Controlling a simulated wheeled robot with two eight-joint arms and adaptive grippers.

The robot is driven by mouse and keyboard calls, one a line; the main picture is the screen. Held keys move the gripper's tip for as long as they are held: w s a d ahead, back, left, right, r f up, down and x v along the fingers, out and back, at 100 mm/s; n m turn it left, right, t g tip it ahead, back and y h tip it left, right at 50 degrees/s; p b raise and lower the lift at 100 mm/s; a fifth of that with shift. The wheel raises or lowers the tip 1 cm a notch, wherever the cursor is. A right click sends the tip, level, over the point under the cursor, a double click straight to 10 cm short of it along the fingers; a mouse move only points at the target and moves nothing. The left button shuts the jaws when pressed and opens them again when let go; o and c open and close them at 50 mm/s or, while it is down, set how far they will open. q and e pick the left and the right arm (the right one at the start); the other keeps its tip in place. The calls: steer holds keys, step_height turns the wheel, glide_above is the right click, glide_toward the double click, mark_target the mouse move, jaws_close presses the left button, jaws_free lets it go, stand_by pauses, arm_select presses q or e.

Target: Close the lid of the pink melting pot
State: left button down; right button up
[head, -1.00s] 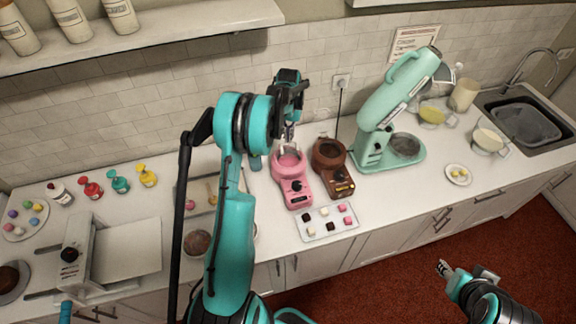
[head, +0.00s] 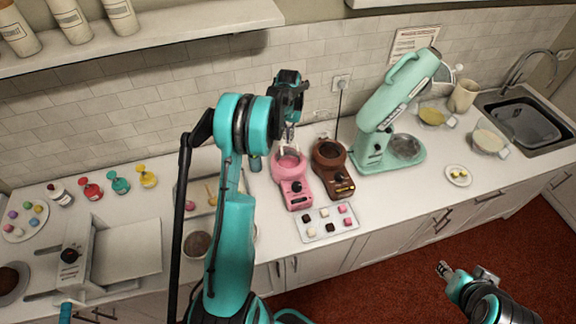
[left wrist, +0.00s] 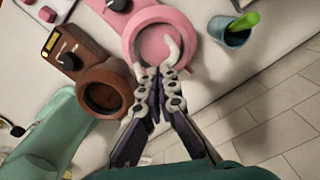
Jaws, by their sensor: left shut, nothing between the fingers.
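The pink melting pot (head: 295,191) stands on the counter against the tiled wall, with its round bowl facing up. In the left wrist view the pot (left wrist: 133,42) shows a thick pink rim and a paler pink inside, with a whitish curved piece over it. I cannot clearly make out the lid. My left gripper (head: 289,136) is at the back of the pot, pointing down. In the left wrist view its fingertips (left wrist: 161,72) are together at the wall-side rim, with nothing between them; contact is unclear. My right gripper (head: 444,270) hangs over the floor, away from the counter.
A brown melting pot (head: 327,152) stands close on the right of the pink one, and a mint stand mixer (head: 385,110) beyond it. A tray of sweets (head: 316,237) lies in front. A blue-grey cup (left wrist: 234,38) with a green item is beside the pink pot.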

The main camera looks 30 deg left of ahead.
mark_target(290, 152)
arm_select(q)
steer(key=shift+f+b, duration=0.8)
steer(key=shift+f, duration=0.05)
steer(key=shift+s+d+f+b, duration=0.4)
steer(key=shift+f+b, duration=0.1)
steer(key=shift+b, duration=0.1)
steer(key=shift+d, duration=0.1)
steer(key=shift+s+d+f+b, duration=0.3)
steer(key=shift+d+f+b, duration=0.05)
steer(key=shift+f+b, duration=0.3)
